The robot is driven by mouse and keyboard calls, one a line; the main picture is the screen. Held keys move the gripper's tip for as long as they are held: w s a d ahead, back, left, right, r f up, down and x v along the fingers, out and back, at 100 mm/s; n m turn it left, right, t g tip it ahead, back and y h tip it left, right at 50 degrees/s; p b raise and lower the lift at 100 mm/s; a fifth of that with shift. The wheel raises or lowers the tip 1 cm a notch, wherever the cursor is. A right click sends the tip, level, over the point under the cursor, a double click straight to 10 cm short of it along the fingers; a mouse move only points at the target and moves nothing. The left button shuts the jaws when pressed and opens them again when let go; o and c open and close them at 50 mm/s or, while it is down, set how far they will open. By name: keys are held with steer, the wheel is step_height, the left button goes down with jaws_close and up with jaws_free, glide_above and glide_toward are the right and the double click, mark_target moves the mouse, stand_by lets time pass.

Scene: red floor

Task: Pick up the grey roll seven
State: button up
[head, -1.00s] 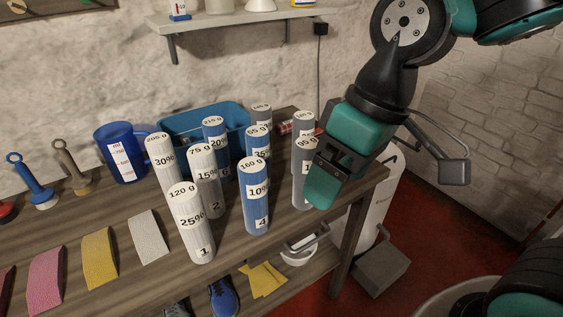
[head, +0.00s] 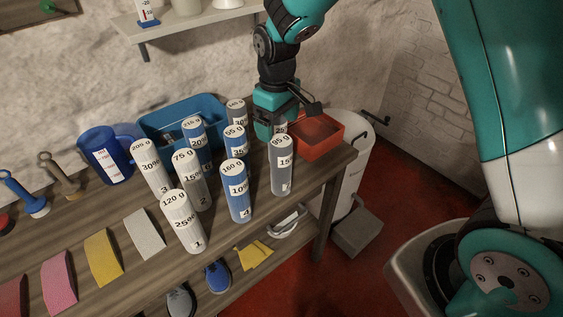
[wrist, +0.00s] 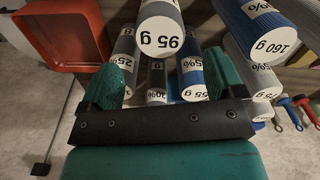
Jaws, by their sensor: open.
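Several upright rolls with white labels stand on the wooden table. A grey roll marked 95 g and 15% (head: 282,168) stands at the right of the group; its lower digit is not readable. It also shows in the wrist view, top toward the camera (wrist: 160,36). Another grey roll (head: 237,112) stands at the back. I cannot read a seven on any roll. My gripper (head: 270,131) is behind the 95 g roll, at the back right of the group. In the wrist view its green fingers (wrist: 168,80) are apart, with rolls visible beyond; no hold shows.
A red open box (head: 318,150) stands at the table's right end, close to my gripper. A blue bin (head: 150,125) and a blue measuring jug (head: 103,160) stand at the back left. Blue rolls (head: 238,195) and pale grey rolls (head: 182,225) stand close by on the left.

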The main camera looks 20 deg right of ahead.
mark_target(279, 139)
step_height(279, 139, down, 2)
steer(key=shift+s+d+f+p, duration=0.15)
steer(key=shift+f+p, duration=0.55)
steer(key=shift+f, duration=0.7)
steer(key=shift+s+a+f+p, duration=0.1)
steer(key=shift+f+p, duration=0.6)
steer(key=shift+f, duration=0.65)
steer(key=shift+c, duration=0.5)
steer(key=c, duration=1.2)
steer(key=shift+r, duration=0.15)
